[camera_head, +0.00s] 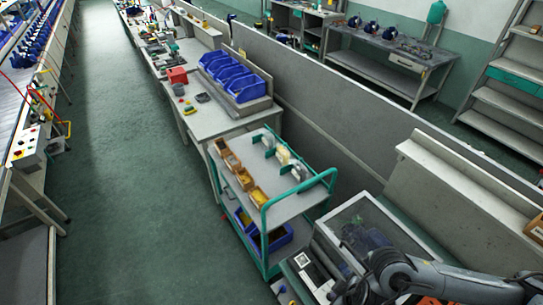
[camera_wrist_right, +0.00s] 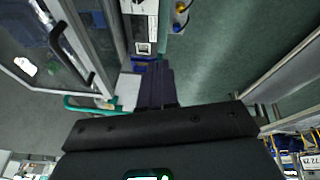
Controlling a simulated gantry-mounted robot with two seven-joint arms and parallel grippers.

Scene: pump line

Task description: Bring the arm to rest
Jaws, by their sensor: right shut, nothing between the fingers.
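My right arm (camera_head: 440,277) reaches in from the bottom right corner of the head view, low in front of a station with a clear lid (camera_head: 378,222). My right gripper shows in the right wrist view (camera_wrist_right: 155,87) as dark fingers closed together, with nothing between them. In the head view its fingertips are hard to make out at the bottom edge. In the wrist view the lid with its black handle (camera_wrist_right: 72,52) is at the upper left, apart from the fingers. My left gripper is in neither view.
A green-framed trolley (camera_head: 297,203) with small bins stands beyond the station. A panel with a square code (camera_head: 303,260) is at the station's left side. A workbench with blue bins (camera_head: 235,78) is farther back. The green floor aisle (camera_head: 130,180) at left is clear.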

